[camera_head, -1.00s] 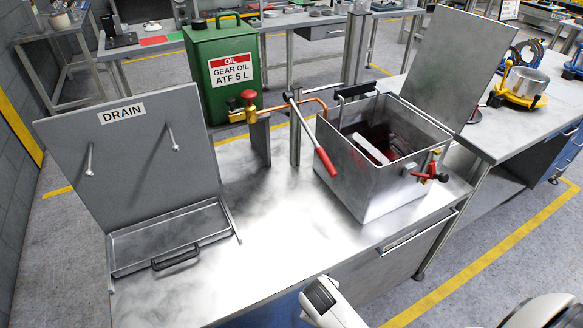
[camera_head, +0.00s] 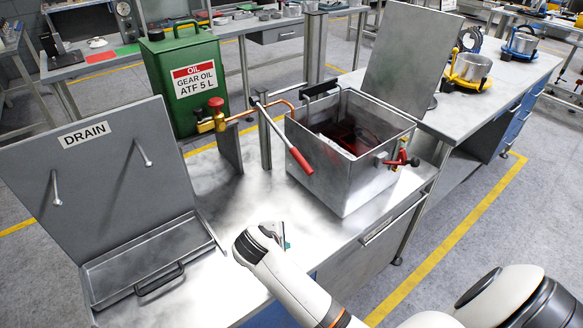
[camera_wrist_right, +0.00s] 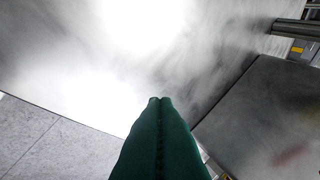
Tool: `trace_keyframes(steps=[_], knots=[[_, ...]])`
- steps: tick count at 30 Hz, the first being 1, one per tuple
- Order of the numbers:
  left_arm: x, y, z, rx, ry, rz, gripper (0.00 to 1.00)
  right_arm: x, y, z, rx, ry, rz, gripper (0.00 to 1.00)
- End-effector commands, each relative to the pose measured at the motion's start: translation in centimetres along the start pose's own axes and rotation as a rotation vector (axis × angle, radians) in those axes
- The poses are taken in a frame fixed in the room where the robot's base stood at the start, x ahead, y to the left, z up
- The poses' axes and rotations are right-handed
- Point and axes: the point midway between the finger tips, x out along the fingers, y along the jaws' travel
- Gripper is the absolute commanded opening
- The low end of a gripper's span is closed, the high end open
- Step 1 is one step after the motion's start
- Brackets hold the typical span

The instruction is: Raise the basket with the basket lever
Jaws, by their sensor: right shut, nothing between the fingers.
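The basket lever (camera_head: 284,140) is a thin grey rod with a red grip, slanting down along the left side of the grey metal tank (camera_head: 335,185). A black hanger (camera_head: 320,87) sits at the tank's back left rim. The tank's inside is dark with red patches, and I cannot make out the basket clearly. My right gripper (camera_head: 286,243) is low over the bench front, left of the tank and below the lever's grip, apart from both. Its green fingers are shut and empty in the right wrist view (camera_wrist_right: 160,100). My left gripper is not in view.
The tank's lid (camera_head: 412,60) stands raised behind it. A red-handled valve (camera_head: 402,160) sticks out at its right. A copper pipe with a red knob (camera_head: 216,103) stands behind the lever. A drain tray (camera_head: 150,262) is at the left. The bench between tray and tank is clear.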

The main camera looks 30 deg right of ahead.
Motion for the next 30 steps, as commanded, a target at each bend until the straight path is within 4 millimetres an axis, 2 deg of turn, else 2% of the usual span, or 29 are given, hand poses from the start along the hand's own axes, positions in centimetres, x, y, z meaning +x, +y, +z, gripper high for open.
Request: trace_keyframes(steps=[1, 6, 9, 12, 17, 30], knots=[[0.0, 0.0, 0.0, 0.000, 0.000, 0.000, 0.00, -0.2, -1.9, 0.6, -0.047, 0.031, -0.027, 0.00], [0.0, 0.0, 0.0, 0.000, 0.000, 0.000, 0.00, -1.6, -8.9, 1.9, -0.273, 0.194, -0.118, 0.00], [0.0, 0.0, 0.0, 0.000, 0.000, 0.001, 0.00, -2.9, -12.4, 2.2, -0.384, 0.292, -0.152, 0.00], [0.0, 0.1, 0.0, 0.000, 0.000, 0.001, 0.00, -4.0, -14.9, 2.3, -0.460, 0.362, -0.168, 0.00], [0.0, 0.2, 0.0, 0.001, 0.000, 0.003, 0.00, -4.8, -16.5, 2.3, -0.513, 0.415, -0.176, 0.00], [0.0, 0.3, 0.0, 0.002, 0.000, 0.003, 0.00, -4.5, -16.8, 2.1, -0.517, 0.419, -0.176, 0.00]])
